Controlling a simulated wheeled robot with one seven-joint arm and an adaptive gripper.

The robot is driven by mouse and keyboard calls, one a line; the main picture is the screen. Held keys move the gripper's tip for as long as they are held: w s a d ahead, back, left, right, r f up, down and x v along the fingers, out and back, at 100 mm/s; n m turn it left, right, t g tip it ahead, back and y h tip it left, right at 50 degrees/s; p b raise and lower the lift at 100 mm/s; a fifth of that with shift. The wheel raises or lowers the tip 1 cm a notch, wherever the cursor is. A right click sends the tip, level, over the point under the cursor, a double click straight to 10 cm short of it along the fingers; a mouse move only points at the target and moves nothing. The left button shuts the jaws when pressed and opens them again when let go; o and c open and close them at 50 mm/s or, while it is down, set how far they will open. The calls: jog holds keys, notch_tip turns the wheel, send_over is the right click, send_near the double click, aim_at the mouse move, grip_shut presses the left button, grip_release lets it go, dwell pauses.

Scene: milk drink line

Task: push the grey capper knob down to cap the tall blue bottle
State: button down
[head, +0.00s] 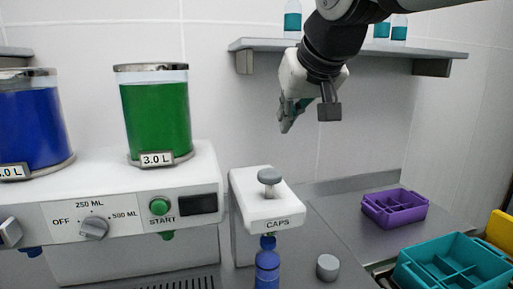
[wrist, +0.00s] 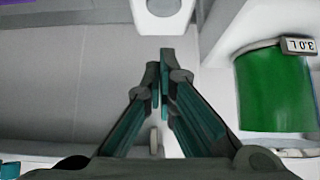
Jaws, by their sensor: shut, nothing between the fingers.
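The grey capper knob (head: 269,178) stands up on top of the white capper block (head: 262,205) marked CAPS. The tall blue bottle (head: 267,266) stands upright below the front of the block, its top close under the capper's underside. My gripper (head: 286,128) is shut and empty, above the knob and a little to its right in the head view. In the wrist view its fingers (wrist: 160,58) are together. A white housing with a round grey part shows just beyond the fingertips there; I cannot tell for sure if it is the capper.
A white dispenser (head: 120,210) with green (head: 155,120) and blue (head: 30,125) tanks is at left. A shelf (head: 360,50) with bottles is behind my arm. A purple crate (head: 396,208), a teal crate (head: 455,264) and a grey cap (head: 327,267) are at right.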

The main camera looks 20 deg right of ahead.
jog(key=shift+w, duration=0.1)
jog(key=shift+d, duration=0.1)
send_over(274, 173)
notch_tip(274, 173, down, 7)
jog(key=shift+f, duration=0.15)
notch_tip(274, 173, down, 3)
jog(key=shift+f, duration=0.35)
